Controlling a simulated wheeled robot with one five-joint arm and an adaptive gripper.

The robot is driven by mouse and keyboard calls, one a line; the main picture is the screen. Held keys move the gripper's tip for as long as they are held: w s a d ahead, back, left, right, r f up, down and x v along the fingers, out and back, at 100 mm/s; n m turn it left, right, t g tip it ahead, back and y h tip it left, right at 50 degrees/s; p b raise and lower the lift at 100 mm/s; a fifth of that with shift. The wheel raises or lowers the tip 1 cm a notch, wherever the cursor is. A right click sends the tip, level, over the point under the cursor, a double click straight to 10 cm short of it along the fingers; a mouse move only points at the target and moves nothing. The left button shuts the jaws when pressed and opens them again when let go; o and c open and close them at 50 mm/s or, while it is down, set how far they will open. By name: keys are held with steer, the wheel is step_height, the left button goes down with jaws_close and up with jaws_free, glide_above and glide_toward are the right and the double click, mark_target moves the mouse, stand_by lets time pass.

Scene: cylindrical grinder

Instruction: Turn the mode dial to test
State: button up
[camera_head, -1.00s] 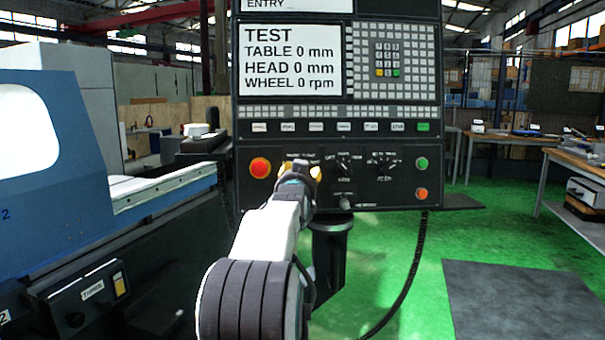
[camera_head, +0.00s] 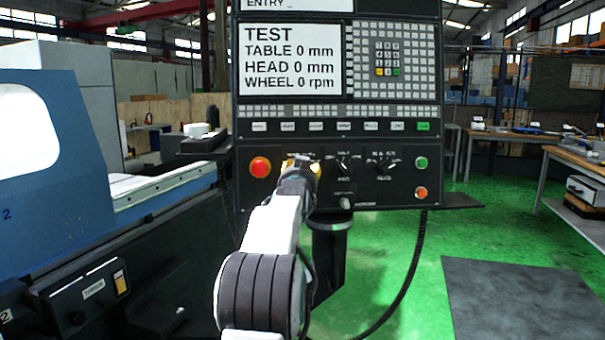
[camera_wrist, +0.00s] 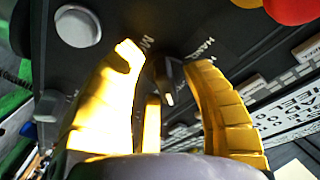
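The control panel (camera_head: 215,100) stands ahead, and its screen (camera_head: 292,60) reads TEST with table, head and wheel at 0. My gripper (camera_head: 302,164) is at the panel's lower left, in front of the mode dial, which it hides in the head view. In the wrist view, the black dial (camera_wrist: 168,82) with a pale pointer mark lies between the two yellow fingers of my gripper (camera_wrist: 166,60). The fingers are apart, one on each side of the dial, with visible gaps. Most lettering around the dial is hidden or blurred.
A red button (camera_head: 260,167) is just left of my gripper. Two more dials (camera_head: 343,164) (camera_head: 384,165) sit to the right, with a green button (camera_head: 421,162) and an orange button (camera_head: 421,192) beyond. A small silver knob (camera_head: 345,203) is below.

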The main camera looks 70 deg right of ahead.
jaws_close()
steer(key=shift+r+m+b, duration=0.1)
steer(key=shift+m+b, duration=0.25)
steer(key=shift+m, duration=0.35)
steer(key=shift+o, duration=1)
jaws_free()
steer(key=shift+s, duration=0.1)
steer(key=v, duration=1.2)
